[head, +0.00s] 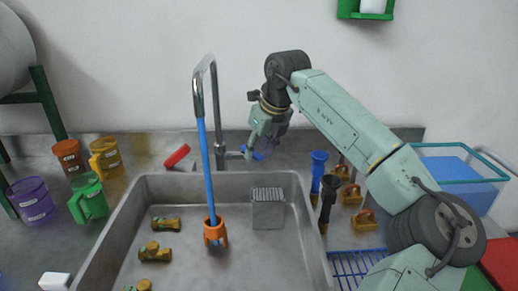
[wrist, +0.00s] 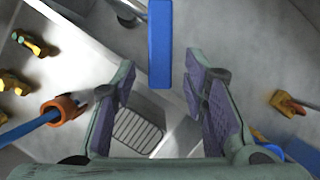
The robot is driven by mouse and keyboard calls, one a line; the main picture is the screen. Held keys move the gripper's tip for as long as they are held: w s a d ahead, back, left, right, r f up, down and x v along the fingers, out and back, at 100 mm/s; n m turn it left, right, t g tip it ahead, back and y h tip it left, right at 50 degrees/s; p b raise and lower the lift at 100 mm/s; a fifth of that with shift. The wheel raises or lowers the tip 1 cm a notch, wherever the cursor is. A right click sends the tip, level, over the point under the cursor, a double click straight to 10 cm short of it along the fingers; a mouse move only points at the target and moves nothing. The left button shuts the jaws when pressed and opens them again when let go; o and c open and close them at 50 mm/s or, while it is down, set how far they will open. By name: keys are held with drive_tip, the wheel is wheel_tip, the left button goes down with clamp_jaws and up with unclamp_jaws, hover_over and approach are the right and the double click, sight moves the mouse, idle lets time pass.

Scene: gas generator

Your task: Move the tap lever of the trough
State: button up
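The tap stands at the back rim of the metal trough (head: 150,185), with a tall curved spout (head: 216,100). A blue lever (head: 259,155) shows at the tap's right, partly hidden by my gripper (head: 252,145). In the wrist view the blue lever (wrist: 160,45) reaches down from the top edge to between the tips of my open gripper (wrist: 160,78). Gaps show on both sides of it, and neither finger appears to touch it. A red lever (head: 177,156) sits at the tap's left.
A blue hose (head: 205,165) with an orange end (head: 215,232) hangs into the trough. A grey basket (head: 268,210) and several brass fittings (head: 166,224) lie in it. Cups (head: 90,197) stand left; blue and black funnels (head: 319,168) stand right, near brass pieces (head: 363,221).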

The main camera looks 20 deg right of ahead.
drive_tip(key=v, duration=1.2)
